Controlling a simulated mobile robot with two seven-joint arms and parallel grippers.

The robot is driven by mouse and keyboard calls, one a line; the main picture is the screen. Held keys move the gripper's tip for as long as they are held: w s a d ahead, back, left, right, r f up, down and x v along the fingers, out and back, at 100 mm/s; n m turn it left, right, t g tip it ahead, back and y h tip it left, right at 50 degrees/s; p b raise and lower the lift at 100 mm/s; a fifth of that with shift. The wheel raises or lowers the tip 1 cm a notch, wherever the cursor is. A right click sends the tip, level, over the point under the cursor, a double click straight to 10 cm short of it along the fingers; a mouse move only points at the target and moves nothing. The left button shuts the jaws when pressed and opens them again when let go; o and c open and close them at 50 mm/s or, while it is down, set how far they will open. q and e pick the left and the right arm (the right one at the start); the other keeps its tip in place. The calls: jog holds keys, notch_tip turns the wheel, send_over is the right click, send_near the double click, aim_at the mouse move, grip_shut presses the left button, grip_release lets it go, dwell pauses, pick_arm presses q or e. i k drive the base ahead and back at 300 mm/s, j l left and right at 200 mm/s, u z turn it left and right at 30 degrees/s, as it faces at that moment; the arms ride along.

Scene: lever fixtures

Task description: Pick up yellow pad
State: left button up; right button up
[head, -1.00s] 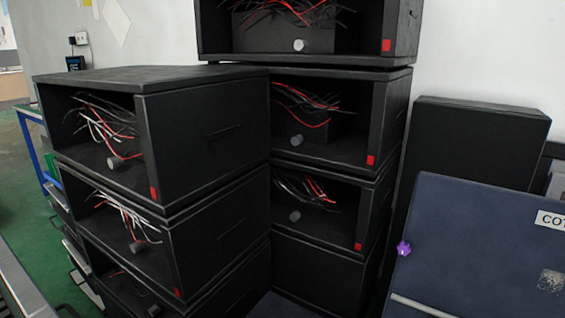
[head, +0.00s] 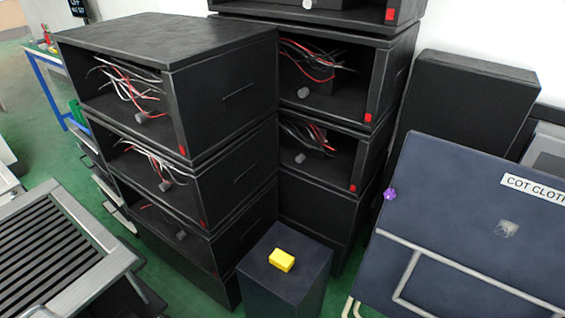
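The yellow pad (head: 281,260) is a small bright yellow block. It lies on the top of a dark box-shaped stand (head: 262,283) at the bottom middle of the head view. Nothing touches the pad from above, and its top and front side show. Neither of my grippers is in the head view.
Stacked black boxes (head: 225,110) with wires inside stand behind and left of the stand. A dark blue panel (head: 450,215) labelled "COT CLOTH" with a metal frame leans at right. A slatted grey unit (head: 45,260) is at lower left. Green floor (head: 195,288) shows between them.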

aim_at(284, 260)
jog(key=i+z, duration=0.25)
jog(key=z, duration=0.15)
jog(key=i+j+z, duration=0.15)
jog(key=z, duration=0.3)
jog(key=i, duration=0.05)
